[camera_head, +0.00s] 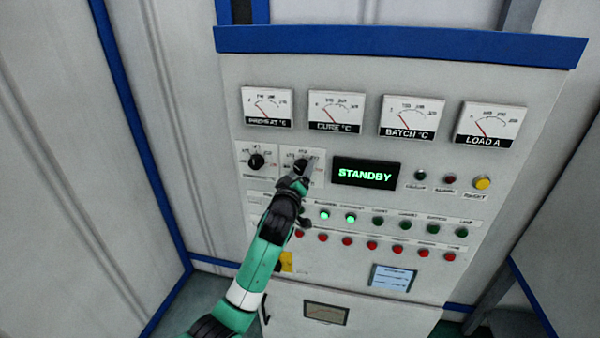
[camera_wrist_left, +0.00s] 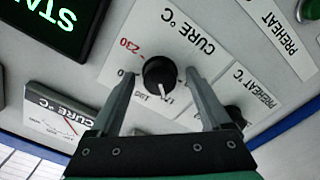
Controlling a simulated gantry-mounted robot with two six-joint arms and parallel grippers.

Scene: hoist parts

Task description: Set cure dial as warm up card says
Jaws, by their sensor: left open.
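The cure dial is a black round knob (camera_wrist_left: 160,72) on a white plate marked "CURE °C" in the left wrist view, which shows it upside down. A red 230 stands on its scale; its white pointer line points toward the picture's bottom, and the numbers there are partly hidden. My left gripper (camera_head: 303,166) is open at the dial, its fingers on either side of the knob with a visible gap to each. A pale blue card (camera_head: 393,278) is low on the panel; its text is too small to read. My right gripper is not in view.
The preheat dial (camera_head: 257,161) is close beside the cure dial. A display (camera_head: 366,173) reads STANDBY. Gauges (camera_head: 336,112) line the top; rows of green and red buttons (camera_head: 372,244) are below. A yellow button (camera_head: 482,183) is at the right.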

